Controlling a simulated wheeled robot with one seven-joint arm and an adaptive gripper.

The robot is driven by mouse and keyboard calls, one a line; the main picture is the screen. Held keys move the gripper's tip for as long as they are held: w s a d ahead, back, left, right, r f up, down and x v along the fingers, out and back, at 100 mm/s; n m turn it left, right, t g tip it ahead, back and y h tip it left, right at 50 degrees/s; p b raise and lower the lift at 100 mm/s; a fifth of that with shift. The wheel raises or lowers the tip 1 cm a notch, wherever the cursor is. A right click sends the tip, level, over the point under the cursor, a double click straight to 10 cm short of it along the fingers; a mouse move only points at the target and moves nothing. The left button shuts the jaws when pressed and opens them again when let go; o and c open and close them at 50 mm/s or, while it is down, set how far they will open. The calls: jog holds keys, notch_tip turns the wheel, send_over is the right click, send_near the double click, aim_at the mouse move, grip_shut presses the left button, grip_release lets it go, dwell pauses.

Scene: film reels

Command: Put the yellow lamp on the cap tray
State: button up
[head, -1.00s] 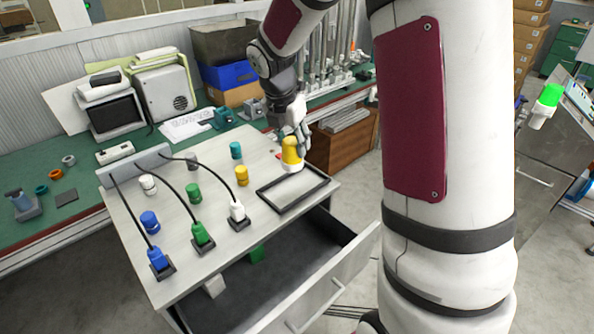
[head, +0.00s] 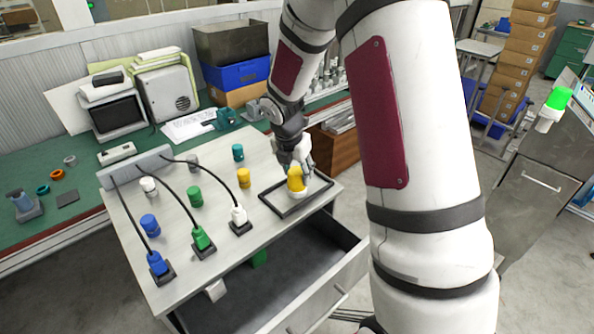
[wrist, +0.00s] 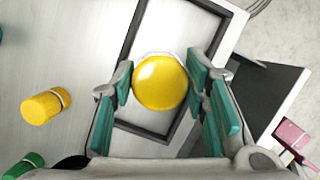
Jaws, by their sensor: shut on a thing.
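The yellow lamp (head: 296,180), a yellow dome on a white base, is between the fingers of my gripper (head: 297,170). In the wrist view the lamp's yellow dome (wrist: 160,82) is seen from above, with the green finger pads of my gripper (wrist: 163,92) on both sides, shut on it. The cap tray (head: 282,213) is a dark rectangular frame on the light tabletop. The lamp is over the tray, inside its outline; I cannot tell whether its base touches the tray. The tray's dark rim (wrist: 130,40) shows around the lamp in the wrist view.
A yellow cap (head: 243,178), a teal cap (head: 238,152), a green cap (head: 194,196) and a blue cap (head: 149,225) stand left of the tray. Blue, green and white plugs with black cables are farther left. An open drawer (head: 330,285) juts out below.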

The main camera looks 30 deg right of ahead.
jog(key=o, duration=1.2)
jog(key=s+a+r+m, duration=0.2)
jog(key=s+a+r, duration=0.1)
jog(key=r, duration=0.6)
jog(key=s+a+r+m, duration=0.2)
jog(key=s+r+m, duration=0.15)
jog(key=r, duration=0.45)
jog(key=s+a+r+m+t+y, duration=0.1)
jog(key=s+a+r+m, duration=0.1)
jog(key=s+m, duration=0.4)
jog(key=s+a+r+m+t+y, duration=0.1)
jog(key=s+a+r+m, duration=0.1)
jog(key=s+a+m, duration=0.2)
jog(key=s+a+r+m+t, duration=0.1)
jog(key=s+a+r+m, duration=0.1)
jog(key=s+m, duration=0.7)
jog(key=shift+s+a+r+y, duration=0.1)
jog(key=shift+s+a+y, duration=0.15)
jog(key=shift+s, duration=0.25)
jog(key=shift+s+a+r+y, duration=0.1)
jog(key=shift+s+a+y, duration=0.1)
jog(key=shift+s, duration=0.25)
